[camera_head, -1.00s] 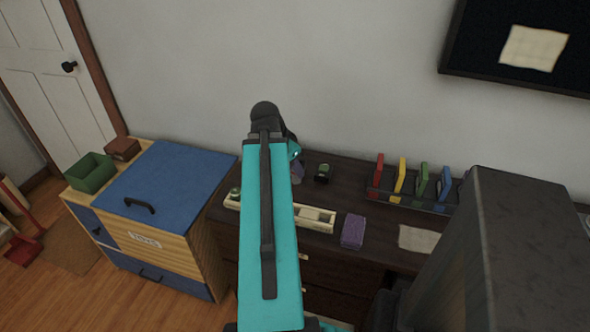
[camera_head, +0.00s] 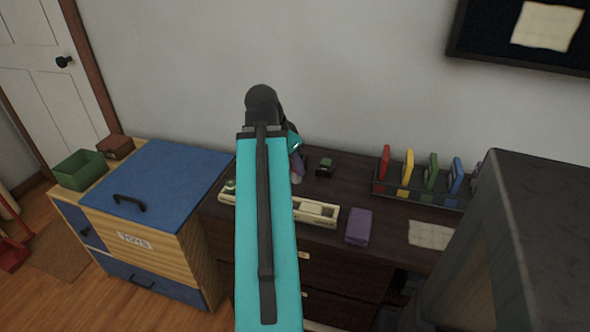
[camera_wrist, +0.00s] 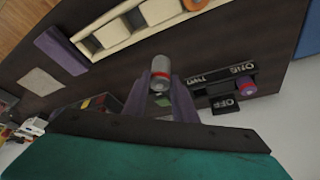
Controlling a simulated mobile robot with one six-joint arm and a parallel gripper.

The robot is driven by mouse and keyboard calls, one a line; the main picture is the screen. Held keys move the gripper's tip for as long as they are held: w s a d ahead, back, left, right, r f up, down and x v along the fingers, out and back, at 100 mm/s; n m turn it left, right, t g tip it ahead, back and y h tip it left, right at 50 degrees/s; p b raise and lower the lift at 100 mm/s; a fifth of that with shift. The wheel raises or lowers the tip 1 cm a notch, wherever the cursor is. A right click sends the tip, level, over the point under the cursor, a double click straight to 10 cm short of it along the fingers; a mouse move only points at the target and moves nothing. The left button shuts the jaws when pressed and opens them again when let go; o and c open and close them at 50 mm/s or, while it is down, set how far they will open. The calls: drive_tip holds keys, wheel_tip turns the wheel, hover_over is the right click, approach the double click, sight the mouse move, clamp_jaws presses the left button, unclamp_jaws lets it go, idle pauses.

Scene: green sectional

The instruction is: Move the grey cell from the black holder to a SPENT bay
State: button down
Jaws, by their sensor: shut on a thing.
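The grey cell (camera_wrist: 160,70), with a red-orange band, is pinched between the purple fingers of my gripper (camera_wrist: 160,84) in the wrist view. In the head view my gripper (camera_head: 297,168) is partly behind my arm, above the dark dresser top; the cell is hard to make out there. The black holder (camera_wrist: 208,88) shows at right in the wrist view, with ONE, TWO and OFF labels and a purple cell (camera_wrist: 245,89) at its end. A cream tray (camera_wrist: 110,37) with compartments lies at the top; it also shows in the head view (camera_head: 335,222), partly hidden. I cannot read SPENT on it.
A purple block (camera_head: 358,227) and a pale paper (camera_head: 430,234) lie right of the tray. A rack (camera_head: 425,199) of coloured upright pieces stands behind. A blue-lidded toy chest (camera_head: 160,180) is at left. A large dark body (camera_head: 510,240) blocks the right front.

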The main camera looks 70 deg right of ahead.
drive_tip(key=shift+s+a+b, duration=0.25)
drive_tip(key=shift+a+b, duration=0.3)
drive_tip(key=shift+b, duration=0.6)
drive_tip(key=shift+a, duration=0.1)
drive_tip(key=shift+s, duration=0.15)
